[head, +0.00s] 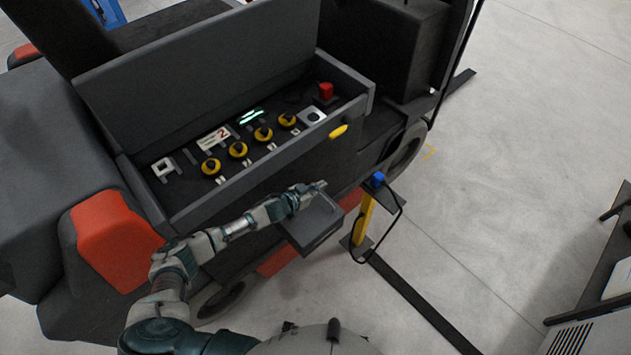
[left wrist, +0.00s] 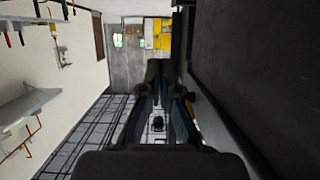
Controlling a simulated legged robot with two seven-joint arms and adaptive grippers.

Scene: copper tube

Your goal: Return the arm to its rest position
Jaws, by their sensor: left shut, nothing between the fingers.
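My left arm comes in from the lower left in the head view and reaches up and right along the front of the dark vehicle (head: 270,165). My left gripper (head: 320,186) is at its end, near the front side of the open control box (head: 220,190). In the left wrist view its two dark fingers (left wrist: 157,68) meet at the tips, with nothing seen between them. My right gripper is not in view. No copper tube can be made out.
The box holds several yellow-ringed knobs (head: 238,150) and a red button (head: 326,91). A dark shelf (head: 315,222) sits just below my gripper. A yellow post (head: 363,218) with a blue top and a cable stands right of it.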

